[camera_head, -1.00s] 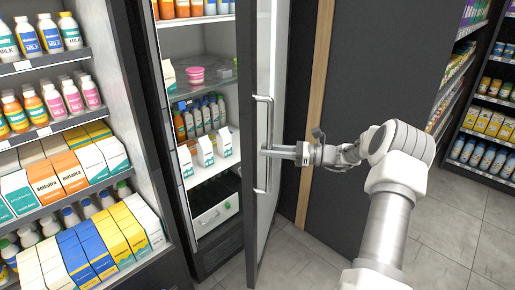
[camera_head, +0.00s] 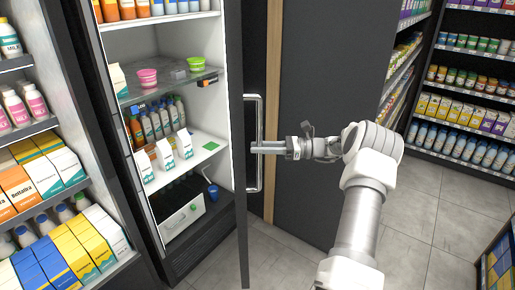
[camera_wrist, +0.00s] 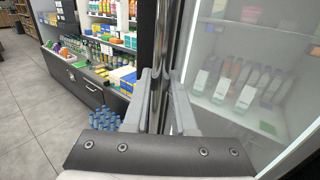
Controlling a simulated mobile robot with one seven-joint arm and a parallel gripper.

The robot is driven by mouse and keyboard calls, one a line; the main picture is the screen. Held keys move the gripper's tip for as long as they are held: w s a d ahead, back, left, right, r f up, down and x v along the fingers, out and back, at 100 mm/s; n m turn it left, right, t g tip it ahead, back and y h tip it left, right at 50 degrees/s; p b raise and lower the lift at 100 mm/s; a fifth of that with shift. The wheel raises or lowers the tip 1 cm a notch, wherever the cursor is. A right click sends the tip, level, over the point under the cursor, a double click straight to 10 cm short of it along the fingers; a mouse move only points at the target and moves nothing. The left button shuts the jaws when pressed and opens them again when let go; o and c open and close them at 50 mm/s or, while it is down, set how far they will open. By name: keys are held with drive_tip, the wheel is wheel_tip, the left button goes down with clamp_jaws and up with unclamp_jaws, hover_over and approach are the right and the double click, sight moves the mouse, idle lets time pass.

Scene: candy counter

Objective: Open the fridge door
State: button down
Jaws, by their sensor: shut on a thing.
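The fridge (camera_head: 214,150) stands open in the head view, its lit shelves in plain sight. The fridge door (camera_head: 241,238) is swung out and seen nearly edge-on. Its long metal handle (camera_head: 259,176) is a vertical bar on the door's right side. My gripper (camera_head: 256,148) reaches in from the right at the handle's middle height and is shut on the handle. In the wrist view my gripper (camera_wrist: 163,100) has its two fingers on either side of the upright handle bar (camera_wrist: 163,40). The door's glass shows to the right of it there, with cartons visible through it.
An open shelf of milk and cartons (camera_head: 40,170) stands left of the fridge. A dark wall panel (camera_head: 320,100) is behind my arm. Stocked shelves (camera_head: 470,95) stand at the right. Grey floor (camera_head: 410,210) is clear at the lower right.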

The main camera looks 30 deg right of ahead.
drive_tip(key=c, duration=0.7)
unclamp_jaws()
drive_tip(key=shift+c, duration=0.2)
drive_tip(key=shift+d, duration=0.1)
drive_tip(key=b+v, duration=0.1)
drive_tip(key=v, duration=1.6)
drive_tip(key=shift+b, duration=0.35)
drive_tip(key=shift+s, duration=0.1)
